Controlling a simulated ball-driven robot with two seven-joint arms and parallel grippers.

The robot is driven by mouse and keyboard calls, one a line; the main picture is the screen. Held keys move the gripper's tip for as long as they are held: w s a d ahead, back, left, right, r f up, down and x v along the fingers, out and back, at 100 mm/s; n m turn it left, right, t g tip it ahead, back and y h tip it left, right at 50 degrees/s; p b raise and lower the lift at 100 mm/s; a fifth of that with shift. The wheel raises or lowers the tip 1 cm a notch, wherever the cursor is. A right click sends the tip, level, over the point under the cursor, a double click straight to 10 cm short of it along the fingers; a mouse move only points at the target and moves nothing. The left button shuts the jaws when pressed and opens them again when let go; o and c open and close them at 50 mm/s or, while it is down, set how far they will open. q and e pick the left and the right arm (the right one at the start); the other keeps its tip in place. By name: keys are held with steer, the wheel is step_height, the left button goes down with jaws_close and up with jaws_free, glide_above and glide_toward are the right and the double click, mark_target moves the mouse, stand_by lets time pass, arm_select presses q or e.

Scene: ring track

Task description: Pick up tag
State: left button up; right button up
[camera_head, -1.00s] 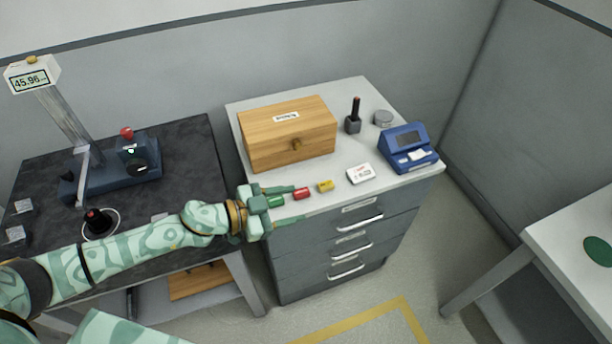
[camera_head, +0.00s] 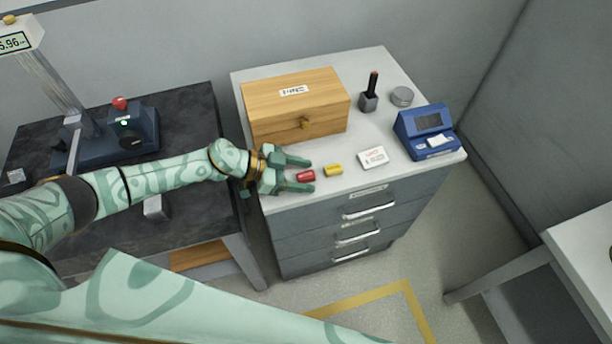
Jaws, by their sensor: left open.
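A small red tag (camera_head: 306,176) and a small yellow tag (camera_head: 333,170) lie in a row near the front edge of the grey cabinet top (camera_head: 395,182). My left gripper (camera_head: 311,173) is open over the front left of this top, its fingers pointing right. The red tag is between or just beyond the fingertips; I cannot tell if they touch it. The green tag seen earlier is not clearly visible and may be hidden by the gripper. My right gripper is not in view.
A wooden box (camera_head: 270,112) stands behind the gripper. A white card (camera_head: 373,157), a blue device (camera_head: 425,130), a dark holder (camera_head: 369,98) and a round tin (camera_head: 401,96) stand to the right. A dark bench (camera_head: 190,120) is on the left.

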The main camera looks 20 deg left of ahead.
arm_select(q)
steer(key=shift+w, duration=0.1)
steer(key=c, duration=1.2)
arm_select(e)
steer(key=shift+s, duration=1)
arm_select(q)
steer(key=shift+r, duration=0.1)
